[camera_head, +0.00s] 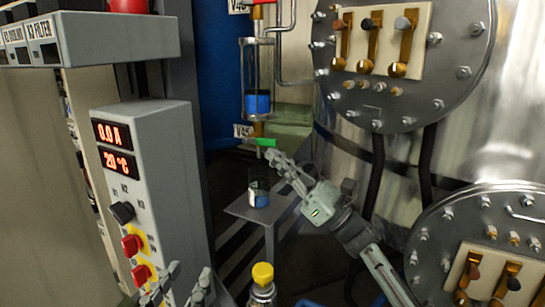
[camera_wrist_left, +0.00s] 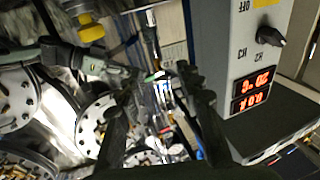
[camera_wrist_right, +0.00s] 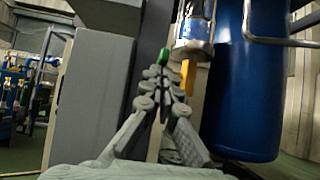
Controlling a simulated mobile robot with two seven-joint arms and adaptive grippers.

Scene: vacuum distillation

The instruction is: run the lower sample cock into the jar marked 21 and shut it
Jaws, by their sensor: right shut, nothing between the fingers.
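The lower sample cock has a green handle (camera_head: 266,142), below a sight glass (camera_head: 257,80) with blue liquid at its bottom. A brass spout (camera_wrist_right: 187,76) shows in the right wrist view. My right gripper (camera_head: 271,155) is shut and empty, its tips close to the green handle (camera_wrist_right: 163,57); I cannot tell whether they touch. A small glass jar (camera_head: 259,187) stands below the cock, with blue and a white patch low in it; its marking is unreadable. My left gripper (camera_head: 182,274) is open and empty at the bottom; its fingers (camera_wrist_left: 158,80) show in the left wrist view.
The jar stands on a small grey stand (camera_head: 238,210). A control box (camera_head: 130,190) with red displays and knobs stands left. Bolted steel flanges (camera_head: 450,85) fill the right, and a blue drum (camera_wrist_right: 250,85) stands beside the cock.

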